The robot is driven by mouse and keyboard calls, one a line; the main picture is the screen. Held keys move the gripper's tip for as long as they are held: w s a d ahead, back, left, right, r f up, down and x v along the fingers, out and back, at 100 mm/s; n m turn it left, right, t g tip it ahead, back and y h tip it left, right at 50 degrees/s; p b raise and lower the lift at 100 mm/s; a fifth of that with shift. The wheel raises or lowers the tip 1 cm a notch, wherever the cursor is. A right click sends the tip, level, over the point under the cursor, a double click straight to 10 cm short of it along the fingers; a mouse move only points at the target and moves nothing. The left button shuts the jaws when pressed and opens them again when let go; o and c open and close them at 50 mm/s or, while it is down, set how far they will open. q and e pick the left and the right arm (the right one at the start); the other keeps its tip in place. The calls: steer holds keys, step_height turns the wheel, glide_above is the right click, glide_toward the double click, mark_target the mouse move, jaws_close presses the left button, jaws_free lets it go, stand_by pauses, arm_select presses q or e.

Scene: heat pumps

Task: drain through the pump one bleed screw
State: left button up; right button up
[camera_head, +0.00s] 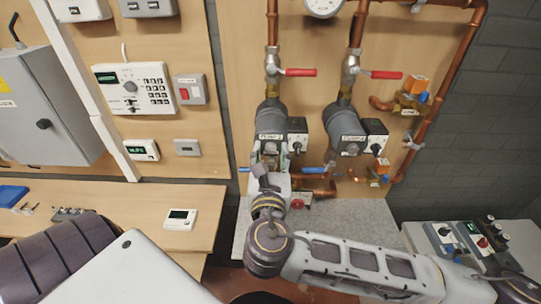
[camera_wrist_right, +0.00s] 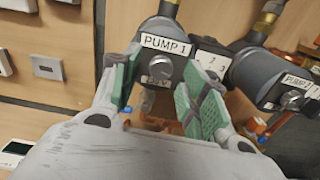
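Pump 1 (camera_head: 270,112) is a dark grey pump on the left pipe, with a "PUMP 1" label. In the right wrist view its silver, round bleed screw (camera_wrist_right: 160,67) sits in the middle of its front face. My right gripper (camera_wrist_right: 160,88) is open, its green-padded fingers apart on either side of the screw, with nothing seen between them. Whether a finger touches the pump is unclear. In the head view my right gripper (camera_head: 268,158) is at pump 1's front and partly hides it. My left gripper is not in view.
Pump 2 (camera_head: 343,122) hangs close on the right, with its own screw (camera_wrist_right: 291,99). Red-handled valves (camera_head: 300,72) sit above the pumps. Blue-handled valves (camera_head: 312,169) and copper pipes are below. A grey worktop (camera_head: 365,225) lies underneath.

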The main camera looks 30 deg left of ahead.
steer(key=shift+r, duration=0.1)
steer(key=v, duration=0.7)
steer(key=shift+s+d, duration=0.15)
steer(key=shift+s, duration=0.05)
stand_by(0.3)
stand_by(0.6)
